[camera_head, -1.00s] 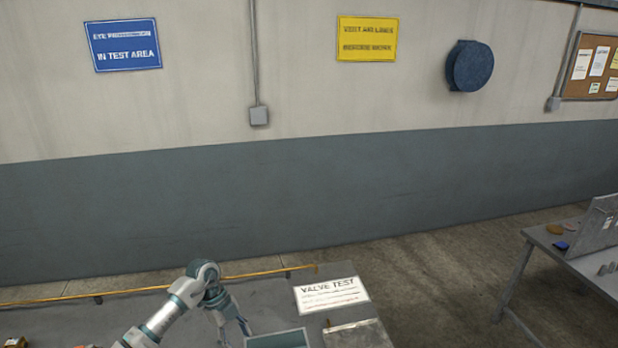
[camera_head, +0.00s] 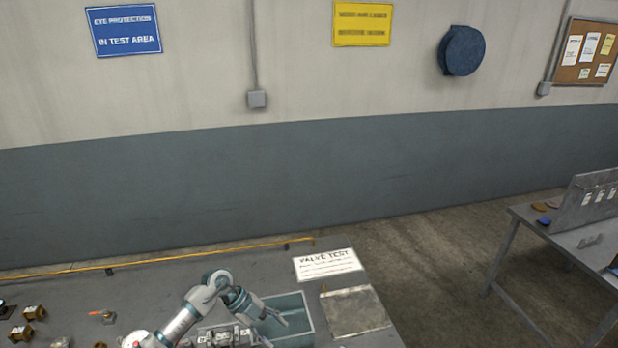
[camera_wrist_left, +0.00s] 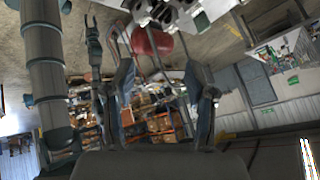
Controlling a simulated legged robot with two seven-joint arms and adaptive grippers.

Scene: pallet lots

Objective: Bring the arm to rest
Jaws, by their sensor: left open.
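My left arm reaches in from the bottom of the head view, bent at the elbow. My left gripper (camera_head: 275,325) is open and empty, over or beside the teal tray (camera_head: 305,303) on the grey bench (camera_head: 150,287); its exact height cannot be told. In the left wrist view, the two fingers of the left gripper (camera_wrist_left: 164,85) stand apart with nothing held between them. My right gripper is not seen in the head view.
Brass fittings (camera_head: 22,333) lie at the bench's left, and a grey metal fixture (camera_head: 222,335) is beside the arm. A valve test sheet (camera_head: 328,264) and a flat plate (camera_head: 354,311) lie right of it. Another table (camera_head: 590,240) stands at far right, with floor between.

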